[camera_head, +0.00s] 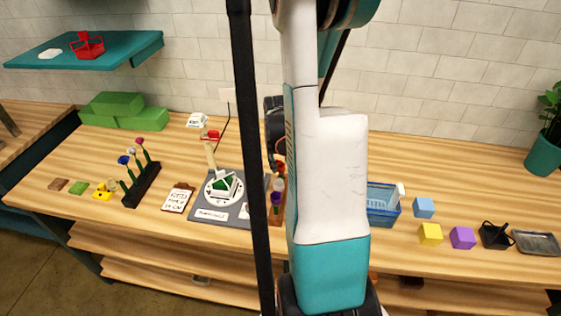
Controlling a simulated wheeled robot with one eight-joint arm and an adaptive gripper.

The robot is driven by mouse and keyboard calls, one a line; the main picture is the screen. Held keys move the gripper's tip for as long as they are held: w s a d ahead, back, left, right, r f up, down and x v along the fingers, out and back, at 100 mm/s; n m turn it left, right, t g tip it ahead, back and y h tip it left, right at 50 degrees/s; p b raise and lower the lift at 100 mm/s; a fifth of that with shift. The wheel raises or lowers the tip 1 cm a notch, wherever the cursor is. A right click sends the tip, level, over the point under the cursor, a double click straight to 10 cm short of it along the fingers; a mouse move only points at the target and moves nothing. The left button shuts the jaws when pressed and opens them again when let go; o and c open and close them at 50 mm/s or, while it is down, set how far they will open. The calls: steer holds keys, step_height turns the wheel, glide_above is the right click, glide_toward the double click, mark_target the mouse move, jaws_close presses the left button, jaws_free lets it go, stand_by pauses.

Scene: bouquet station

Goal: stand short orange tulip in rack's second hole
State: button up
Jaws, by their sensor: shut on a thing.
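My gripper (273,160) shows only as a small dark part beside my arm, which hides most of it. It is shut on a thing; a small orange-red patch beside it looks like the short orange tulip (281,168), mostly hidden. Just below, a purple flower (276,199) and a paler one stand at a brown holder (277,217), cut off from view by my arm. A dark rack (142,188) stands on the left of the bench with blue, pale and pink flowers upright in it. I cannot make out its separate holes.
A grey mat (207,213) carries a round white dial with a green and white piece. A written card (178,198) lies left of it. A blue basket (383,205), coloured cubes and a metal tray (537,243) are to the right.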

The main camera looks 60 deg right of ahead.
steer(key=shift+a+b+x, duration=0.2)
steer(key=shift+b+x, duration=0.75)
steer(key=shift+b, duration=0.3)
stand_by(1.5)
steer(key=shift+s, duration=0.1)
stand_by(0.6)
steer(key=o, duration=0.7)
steer(key=shift+o, duration=0.2)
steer(key=shift+f, duration=0.1)
steer(key=shift+r, duration=0.2)
steer(key=shift+p+v, duration=2)
steer(key=shift+v, duration=1.15)
